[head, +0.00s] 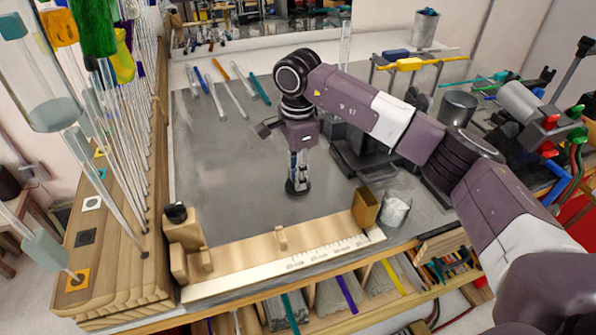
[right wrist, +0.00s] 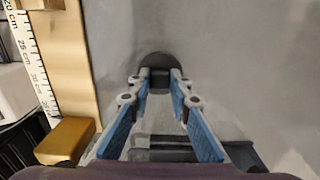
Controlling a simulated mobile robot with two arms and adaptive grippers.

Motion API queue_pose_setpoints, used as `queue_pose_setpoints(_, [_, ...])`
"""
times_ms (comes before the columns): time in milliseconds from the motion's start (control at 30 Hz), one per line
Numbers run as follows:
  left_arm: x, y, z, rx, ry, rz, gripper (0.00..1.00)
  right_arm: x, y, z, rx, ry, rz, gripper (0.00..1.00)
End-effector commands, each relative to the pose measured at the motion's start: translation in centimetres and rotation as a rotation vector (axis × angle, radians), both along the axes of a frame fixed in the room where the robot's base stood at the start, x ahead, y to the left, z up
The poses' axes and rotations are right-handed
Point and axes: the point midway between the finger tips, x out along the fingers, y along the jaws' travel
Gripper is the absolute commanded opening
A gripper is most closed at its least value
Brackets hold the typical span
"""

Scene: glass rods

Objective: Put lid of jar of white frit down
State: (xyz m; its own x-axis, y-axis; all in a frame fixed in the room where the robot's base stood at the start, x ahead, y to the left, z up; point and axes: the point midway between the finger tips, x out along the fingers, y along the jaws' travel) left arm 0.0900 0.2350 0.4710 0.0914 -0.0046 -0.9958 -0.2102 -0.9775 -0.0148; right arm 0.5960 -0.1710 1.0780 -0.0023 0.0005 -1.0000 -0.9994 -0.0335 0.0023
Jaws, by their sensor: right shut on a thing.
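The lid (head: 297,188) is a small dark disc with a knob, near the middle of the grey worktop. My right gripper (head: 298,176) points straight down and is shut on the lid's knob. In the right wrist view the lid (right wrist: 155,58) shows dark between the blue-padded fingers of the gripper (right wrist: 160,78). The lid is at or very close to the worktop; I cannot tell whether it touches. The jar of white frit (head: 396,208) is clear glass with white contents, at the worktop's front edge, right of the gripper. Its top looks uncovered. My left gripper is not in view.
A wooden measuring board with a ruler (head: 290,262) runs along the front edge, with a brass-coloured block (head: 366,208) beside the jar. Glass rods (head: 230,92) lie at the back left. A dark stand (head: 365,160) is right of the gripper. The worktop left of it is clear.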

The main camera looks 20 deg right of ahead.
Motion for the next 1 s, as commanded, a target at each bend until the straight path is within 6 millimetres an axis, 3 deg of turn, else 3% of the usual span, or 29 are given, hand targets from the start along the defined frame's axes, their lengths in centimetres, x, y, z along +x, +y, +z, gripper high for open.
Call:
queue_pose_setpoints(333, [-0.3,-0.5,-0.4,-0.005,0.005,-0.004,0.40,0.0,0.0,-0.5,-0.001,-0.001,0.000,0.04])
queue_pose_setpoints(367, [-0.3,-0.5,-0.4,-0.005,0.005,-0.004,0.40,0.0,0.0,-0.5,0.000,-0.001,0.000,0.19])
queue_pose_setpoints(500, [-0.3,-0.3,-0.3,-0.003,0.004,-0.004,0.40,0.0,0.0,-0.4,0.000,-0.001,0.000,0.35])
queue_pose_setpoints(833, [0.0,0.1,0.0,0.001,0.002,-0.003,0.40,0.0,0.0,-0.1,0.000,-0.001,0.000,0.36])
queue_pose_setpoints(1000, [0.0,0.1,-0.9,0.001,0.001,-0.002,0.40,0.2,0.0,1.6,0.000,-0.006,0.000,0.36])
